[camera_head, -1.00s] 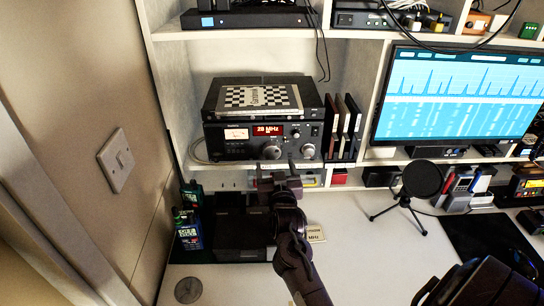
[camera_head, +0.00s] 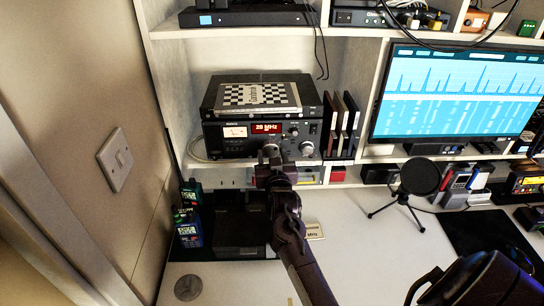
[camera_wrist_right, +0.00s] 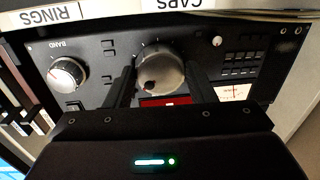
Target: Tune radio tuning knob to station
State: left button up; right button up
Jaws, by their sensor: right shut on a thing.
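The black radio (camera_head: 216,143) stands on the left shelf, with a lit meter (camera_head: 235,132) and a red display (camera_head: 268,128). Its small digits end in MHz and look like 29. My right gripper (camera_head: 271,150) is at the radio's front and covers the large silver tuning knob in the head view. In the right wrist view that knob (camera_wrist_right: 160,66) sits between the fingers of my right gripper (camera_wrist_right: 162,82), which is shut on it. The smaller BAND knob (camera_wrist_right: 68,75) is beside it, clear of the fingers. My left gripper is out of view.
A flat black box (camera_head: 313,92) with a chequered booklet (camera_head: 258,95) lies on the radio. Upright books (camera_head: 341,125) stand right of it. Below are labelled drawers, a black box (camera_head: 236,232), a handheld radio (camera_head: 187,228) and a microphone (camera_head: 421,178). The white desk front is mostly clear.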

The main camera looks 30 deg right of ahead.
jog(key=shift+m, duration=0.9)
jog(key=o, duration=1)
jog(key=shift+p+v, duration=2.25)
jog(key=shift+v, duration=1.65)
jog(key=shift+a+f, duration=0.1)
